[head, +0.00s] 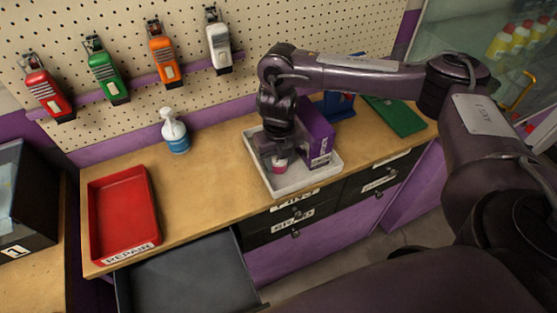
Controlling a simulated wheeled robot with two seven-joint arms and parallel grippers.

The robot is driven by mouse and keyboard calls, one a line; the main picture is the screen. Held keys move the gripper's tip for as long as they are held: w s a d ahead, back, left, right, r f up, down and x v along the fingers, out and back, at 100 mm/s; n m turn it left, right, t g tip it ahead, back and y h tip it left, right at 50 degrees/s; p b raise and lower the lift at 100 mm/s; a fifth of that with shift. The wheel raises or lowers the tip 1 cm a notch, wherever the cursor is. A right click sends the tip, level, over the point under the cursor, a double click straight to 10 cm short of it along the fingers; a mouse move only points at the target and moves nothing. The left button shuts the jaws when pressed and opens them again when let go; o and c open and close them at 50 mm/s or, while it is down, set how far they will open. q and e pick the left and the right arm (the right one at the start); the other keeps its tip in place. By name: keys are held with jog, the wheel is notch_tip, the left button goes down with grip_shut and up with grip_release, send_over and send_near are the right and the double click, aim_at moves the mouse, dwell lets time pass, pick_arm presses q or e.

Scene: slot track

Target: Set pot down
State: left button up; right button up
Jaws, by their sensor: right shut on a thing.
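My right gripper (279,158) points down over the pale grey tray (291,187) on the bench. It is shut on a small pot (279,167) with a red-pink side and a pale rim. The pot is low, within the outline of the tray; I cannot tell whether its base touches the tray floor. The gripper hides part of the pot. My left gripper is not in view.
A purple box (316,139) stands in the tray just right of the gripper. A red REPAIR tray (151,204), a spray bottle (175,133) and a green flat item (398,117) are on the bench. A dark drawer (185,278) is open below. Bare bench lies left of the grey tray.

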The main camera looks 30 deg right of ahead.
jog(key=shift+f, duration=0.15)
jog(key=o, duration=1)
jog(key=shift+r, duration=0.4)
notch_tip(320, 180, up, 12)
jog(key=shift+f+p, duration=0.2)
jog(key=shift+p, duration=0.8)
